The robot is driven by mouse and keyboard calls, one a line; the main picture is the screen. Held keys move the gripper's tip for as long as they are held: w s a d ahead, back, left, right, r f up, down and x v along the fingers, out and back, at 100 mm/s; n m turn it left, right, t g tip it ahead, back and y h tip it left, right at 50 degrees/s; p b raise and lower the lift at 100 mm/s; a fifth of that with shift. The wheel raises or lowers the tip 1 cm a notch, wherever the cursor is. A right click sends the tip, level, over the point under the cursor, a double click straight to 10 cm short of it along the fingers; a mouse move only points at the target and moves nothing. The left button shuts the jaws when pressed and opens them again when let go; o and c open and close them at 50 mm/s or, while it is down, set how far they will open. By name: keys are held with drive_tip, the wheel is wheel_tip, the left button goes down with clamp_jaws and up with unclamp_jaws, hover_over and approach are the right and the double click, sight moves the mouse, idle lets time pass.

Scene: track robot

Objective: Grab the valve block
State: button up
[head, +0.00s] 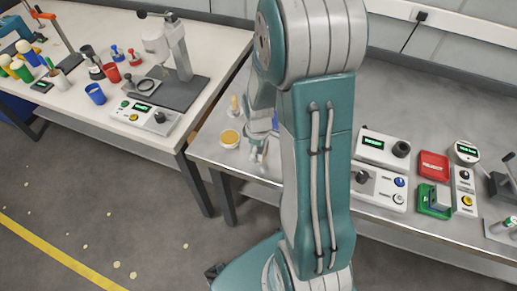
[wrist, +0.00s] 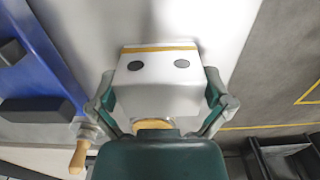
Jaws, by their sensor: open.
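In the wrist view, a white block (wrist: 158,92) with two dark round spots and a yellow band along its far edge stands between my fingers; it looks like the valve block. My gripper (wrist: 160,104) is open, with one grey-and-green finger on each side of the block. I cannot tell whether either finger touches it. The dark green palm hides the near part of the block. In the head view, my gripper (head: 259,151) is low over the left end of the grey bench, and my arm hides what is behind it. I cannot make out the block there.
A round yellow-topped pot (head: 230,138) is just left of my gripper. A wooden-handled tool (wrist: 79,155) is close to the left finger. Control boxes (head: 384,148) and a red tray (head: 433,165) lie to the right.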

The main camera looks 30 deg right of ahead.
drive_tip(key=shift+d+f, duration=0.1)
drive_tip(key=c, duration=1.1)
drive_tip(key=shift+o, duration=0.2)
